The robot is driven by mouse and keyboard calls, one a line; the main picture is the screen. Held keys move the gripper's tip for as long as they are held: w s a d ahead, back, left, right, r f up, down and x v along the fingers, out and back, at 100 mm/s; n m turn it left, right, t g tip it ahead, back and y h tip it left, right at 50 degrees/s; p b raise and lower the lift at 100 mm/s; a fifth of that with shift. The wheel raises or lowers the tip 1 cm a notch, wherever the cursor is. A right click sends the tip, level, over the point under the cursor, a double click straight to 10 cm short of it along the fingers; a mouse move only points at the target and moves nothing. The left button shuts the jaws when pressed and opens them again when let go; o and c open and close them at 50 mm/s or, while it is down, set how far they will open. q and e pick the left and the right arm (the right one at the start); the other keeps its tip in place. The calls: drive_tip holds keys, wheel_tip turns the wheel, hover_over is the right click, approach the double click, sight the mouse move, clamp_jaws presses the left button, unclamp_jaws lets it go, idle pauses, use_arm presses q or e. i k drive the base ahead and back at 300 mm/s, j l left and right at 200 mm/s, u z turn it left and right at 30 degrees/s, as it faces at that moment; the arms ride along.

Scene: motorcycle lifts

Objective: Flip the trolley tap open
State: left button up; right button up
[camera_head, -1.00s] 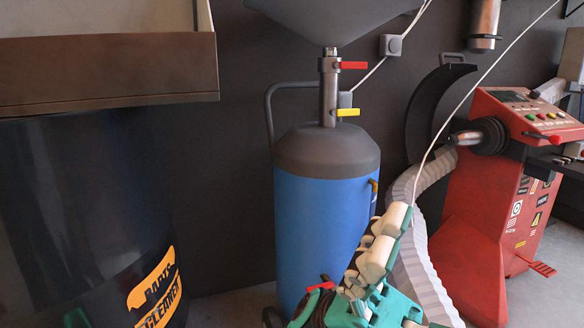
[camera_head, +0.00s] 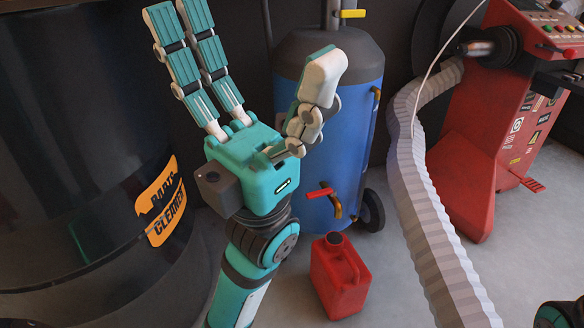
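The blue tank trolley (camera_head: 325,150) stands in the middle, with a grey top and a black wheel. Low on its front is a tap with a red lever (camera_head: 320,193) and a brass spout (camera_head: 335,208). The lever lies roughly sideways, pointing left. My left gripper (camera_head: 245,40) is open and empty, with its fingers pointing up and spread wide. It is in front of the tank's left side, above and left of the tap and apart from the lever. Its thumb covers part of the tank. My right gripper is not in view; only a teal and black part of mine shows at the bottom right corner.
A red jerry can (camera_head: 340,276) stands on the floor below the tap. A yellow-handled valve (camera_head: 352,14) is above the tank. A grey corrugated hose (camera_head: 420,200) and a red machine (camera_head: 475,150) are at right. A dark parts cleaner drum (camera_head: 80,180) is at left.

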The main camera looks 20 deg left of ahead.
sight(332, 192)
drive_tip(key=u, duration=0.55)
drive_tip(key=i+l, duration=0.1)
drive_tip(key=l, duration=0.3)
drive_tip(key=i+l, duration=0.1)
drive_tip(key=l, duration=0.3)
drive_tip(key=i+l, duration=0.1)
drive_tip(key=l, duration=0.25)
drive_tip(key=l+z, duration=0.1)
drive_tip(key=l, duration=0.3)
drive_tip(key=i, duration=0.05)
